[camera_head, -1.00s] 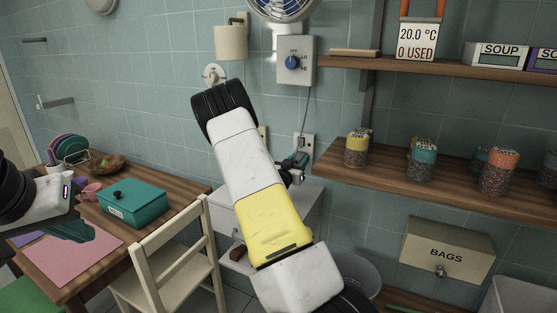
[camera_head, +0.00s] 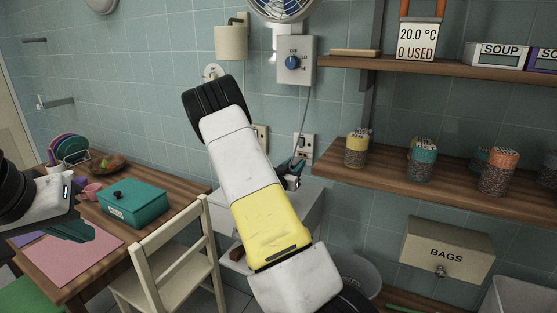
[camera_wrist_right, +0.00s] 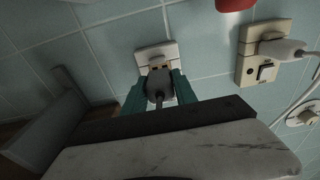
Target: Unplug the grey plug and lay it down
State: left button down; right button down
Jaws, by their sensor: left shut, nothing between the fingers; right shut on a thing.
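The grey plug (camera_wrist_right: 157,86) is between the teal fingers of my right gripper (camera_wrist_right: 156,91) in the right wrist view, with its cord toward the camera. Behind it is a pale socket plate (camera_wrist_right: 152,52) on the tiled wall. Small brass-coloured bits show between plug and plate; I cannot tell exactly how far apart they are. In the head view my right gripper (camera_head: 293,168) is just below and in front of the wall socket (camera_head: 303,143), and the plug is too small to make out. My left gripper (camera_head: 72,232) is shut and empty, over the table at left.
A cream socket with a switch (camera_wrist_right: 262,55) holds another plug (camera_wrist_right: 285,48). A cord (camera_head: 305,105) hangs from the dial box (camera_head: 295,62). A shelf with jars (camera_head: 420,185) is at right. The wooden table (camera_head: 165,180) carries a teal box (camera_head: 133,205); a chair (camera_head: 180,255) stands before it.

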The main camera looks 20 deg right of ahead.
aim_at(291, 167)
jog(key=shift+v, duration=1.1)
jog(key=shift+a, duration=0.1)
jog(key=shift+r+v, duration=0.15)
jog(key=shift+v, duration=1.35)
jog(key=shift+r+v, duration=0.1)
jog(key=shift+v, duration=1.4)
jog(key=shift+r+g+y, duration=0.2)
jog(key=shift+g+y, duration=0.5)
jog(key=g+y, duration=0.3)
jog(key=y, duration=0.1)
jog(key=shift+f, duration=0.2)
jog(key=shift+w, duration=0.1)
